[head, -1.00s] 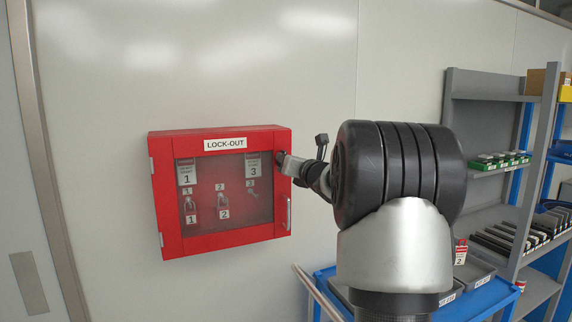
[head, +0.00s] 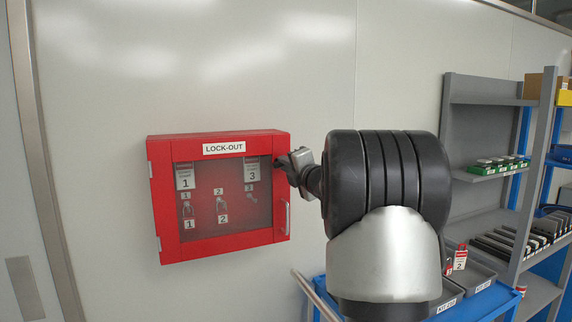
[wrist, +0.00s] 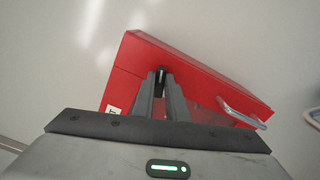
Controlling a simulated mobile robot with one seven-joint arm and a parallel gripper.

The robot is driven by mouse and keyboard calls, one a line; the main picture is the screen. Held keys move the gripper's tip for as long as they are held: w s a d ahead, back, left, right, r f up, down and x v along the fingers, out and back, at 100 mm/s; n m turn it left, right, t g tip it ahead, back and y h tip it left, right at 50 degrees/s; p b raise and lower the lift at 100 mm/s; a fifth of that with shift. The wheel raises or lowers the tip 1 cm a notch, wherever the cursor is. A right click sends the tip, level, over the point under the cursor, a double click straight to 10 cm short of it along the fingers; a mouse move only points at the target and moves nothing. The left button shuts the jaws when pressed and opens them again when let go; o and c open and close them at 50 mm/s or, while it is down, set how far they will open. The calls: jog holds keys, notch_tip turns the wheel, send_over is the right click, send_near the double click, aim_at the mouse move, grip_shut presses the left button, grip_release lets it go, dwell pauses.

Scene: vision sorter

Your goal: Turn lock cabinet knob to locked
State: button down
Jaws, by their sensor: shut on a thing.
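The red lock-out cabinet (head: 160,200) hangs on the wall at left centre in the head view, its windowed door closed. In the wrist view the cabinet (wrist: 200,80) looks tilted. The small black knob (wrist: 160,75) sits on the cabinet front between my fingertips in the wrist view. My gripper (head: 284,160) is at the upper right of the cabinet door in the head view, and it also shows in the wrist view (wrist: 161,85). It is shut on the knob, and the fingers hide much of it. The knob's markings cannot be read.
A silver door handle (head: 287,216) is below my gripper on the door's right edge. A blue cart (head: 490,300) with grey bins stands at lower right. Grey shelves (head: 480,95) stand at far right. The wall left of the cabinet is bare.

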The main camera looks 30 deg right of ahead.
jog(key=shift+m+p, duration=0.35)
jog(key=shift+m, duration=1.25)
jog(key=shift+f, duration=0.1)
jog(key=c, duration=1.8)
grip_release()
jog(key=shift+o, duration=0.2)
jog(key=s+a+b, duration=0.1)
jog(key=s+b, duration=0.1)
jog(key=s, duration=1.5)
jog(key=shift+s+a, duration=0.15)
jog(key=shift+s, duration=0.1)
